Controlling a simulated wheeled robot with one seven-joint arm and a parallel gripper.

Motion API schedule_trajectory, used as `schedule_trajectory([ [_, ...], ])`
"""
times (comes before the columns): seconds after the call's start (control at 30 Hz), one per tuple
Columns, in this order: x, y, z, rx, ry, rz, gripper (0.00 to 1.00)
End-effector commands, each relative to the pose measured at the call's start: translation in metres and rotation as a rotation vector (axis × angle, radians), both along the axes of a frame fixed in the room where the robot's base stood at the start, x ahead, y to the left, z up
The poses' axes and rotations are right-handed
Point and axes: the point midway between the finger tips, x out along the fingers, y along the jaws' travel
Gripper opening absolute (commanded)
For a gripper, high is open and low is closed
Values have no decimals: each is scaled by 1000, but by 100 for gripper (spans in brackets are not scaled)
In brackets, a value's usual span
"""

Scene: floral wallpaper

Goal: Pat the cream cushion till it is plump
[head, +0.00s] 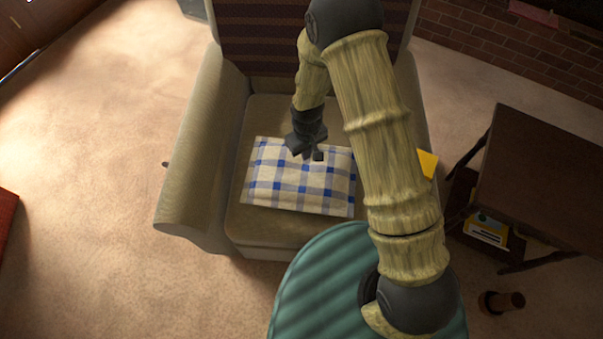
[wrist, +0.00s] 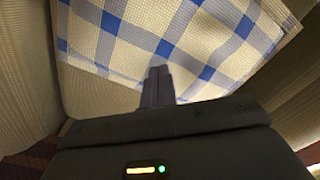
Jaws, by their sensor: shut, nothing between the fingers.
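The cream cushion (head: 300,190), with a blue check pattern, lies flat on the seat of an armchair (head: 192,170) in the head view. It also fills the upper part of the wrist view (wrist: 190,45). My gripper (head: 311,154) is over the cushion's far edge, near its middle. In the wrist view the fingers (wrist: 157,88) are shut together with nothing between them, pointing at the cushion. I cannot tell whether the fingertips touch the cloth. My arm hides part of the chair's right side.
A dark wooden side table (head: 545,180) stands to the right, with a yellow item (head: 487,230) on its lower shelf. A small brown cylinder (head: 502,301) is on the floor near it. The chair's arms and backrest flank the cushion.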

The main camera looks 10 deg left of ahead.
Motion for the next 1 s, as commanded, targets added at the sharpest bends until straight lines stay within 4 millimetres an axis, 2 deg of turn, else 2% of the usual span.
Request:
schedule_trajectory([
  [0.23,0,0,-3,0,0,0,0],
  [0.67,0,0,-21,0,0,0,0],
  [0.87,0,0,-19,0,0,0,0],
  [1.0,0,0,-10,1,-1,0,0],
])
